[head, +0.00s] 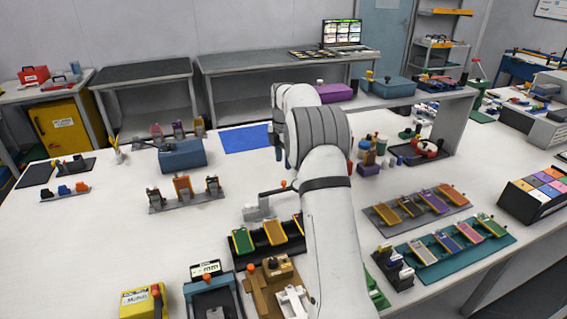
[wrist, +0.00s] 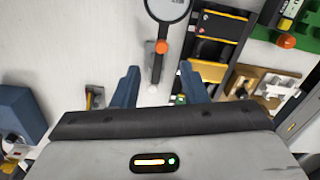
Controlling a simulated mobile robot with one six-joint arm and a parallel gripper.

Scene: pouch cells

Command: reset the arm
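My arm (head: 331,230) rises through the middle of the head view and bends over the white table (head: 130,230). I cannot tell the exact height of the gripper above the table.
A black rack with pouch cells (head: 268,252) and a tan fixture (head: 262,287) lie beside the arm. A grey tray (head: 388,221) and a teal tray (head: 418,272) hold cells at right. A blue box (head: 182,155) stands at left. The table's left middle is clear.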

